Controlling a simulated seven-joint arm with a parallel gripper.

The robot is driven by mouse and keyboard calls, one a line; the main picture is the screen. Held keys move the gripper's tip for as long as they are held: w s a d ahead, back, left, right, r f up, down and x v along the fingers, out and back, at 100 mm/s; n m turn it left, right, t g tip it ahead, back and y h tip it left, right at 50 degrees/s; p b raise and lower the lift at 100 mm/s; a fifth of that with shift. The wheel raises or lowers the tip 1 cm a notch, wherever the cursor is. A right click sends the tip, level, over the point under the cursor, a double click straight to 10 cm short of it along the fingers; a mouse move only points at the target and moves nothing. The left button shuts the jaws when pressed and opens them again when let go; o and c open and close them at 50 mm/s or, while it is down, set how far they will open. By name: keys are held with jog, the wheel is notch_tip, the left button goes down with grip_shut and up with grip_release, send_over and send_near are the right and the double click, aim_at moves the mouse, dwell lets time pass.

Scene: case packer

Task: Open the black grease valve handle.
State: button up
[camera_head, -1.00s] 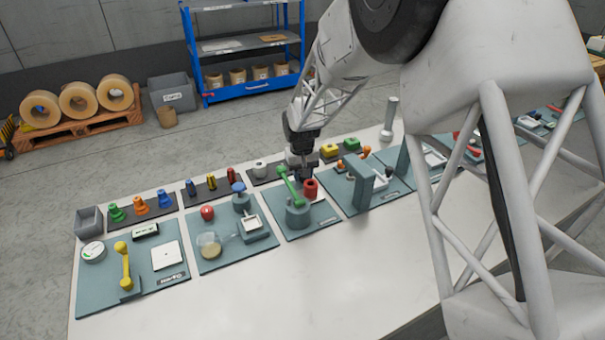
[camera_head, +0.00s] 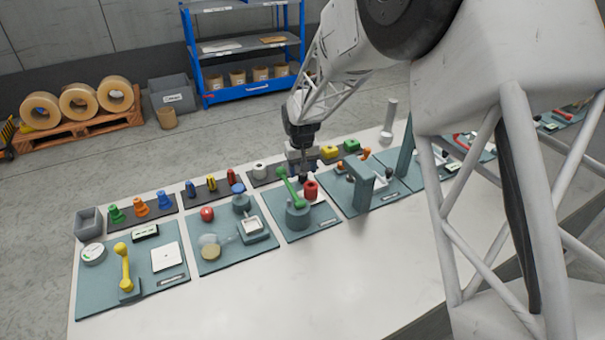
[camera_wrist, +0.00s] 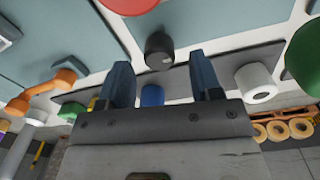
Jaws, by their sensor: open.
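A short, dark, rounded cylinder (camera_wrist: 159,47), which looks like the black handle, shows in the wrist view above the gap between my fingers. I cannot tell its turn position. My gripper (camera_wrist: 159,62) is open, with one finger on each side of the gap and nothing seen held. In the head view, my gripper (camera_head: 302,160) hangs behind the green lever (camera_head: 290,188) and the red knob (camera_head: 311,190). A small dark part (camera_head: 303,178) shows just below it, but I cannot tell whether it is the handle or a fingertip.
The green lever stands on a grey round base (camera_head: 298,214) close in front of my gripper. A white cylinder (camera_wrist: 256,83) and a blue piece (camera_wrist: 152,95) lie near my fingers in the wrist view. The table's front strip (camera_head: 270,290) is clear.

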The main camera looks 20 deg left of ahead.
aim_at(305, 174)
jog(key=shift+r, duration=2.6)
jog(key=shift+d+r, duration=0.3)
jog(key=shift+d, duration=0.1)
jog(key=s+d+r+m, duration=0.1)
jog(key=s+d+r, duration=0.35)
jog(key=d, duration=0.45)
jog(key=s+d+r+m+t, duration=0.1)
jog(key=s+d+r, duration=0.4)
jog(key=d, duration=0.4)
jog(key=s+d+r+m, duration=0.1)
jog(key=s+d+r, duration=0.4)
jog(key=d, duration=0.4)
jog(key=s+d+m, duration=0.2)
jog(key=s+d, duration=0.6)
jog(key=s, duration=0.4)
jog(key=s+d+r+m+t, duration=0.1)
jog(key=s+d+m, duration=0.1)
jog(key=s+d, duration=0.7)
jog(key=s, duration=0.3)
jog(key=shift+s+r, duration=0.15)
jog(key=shift+r, duration=0.1)
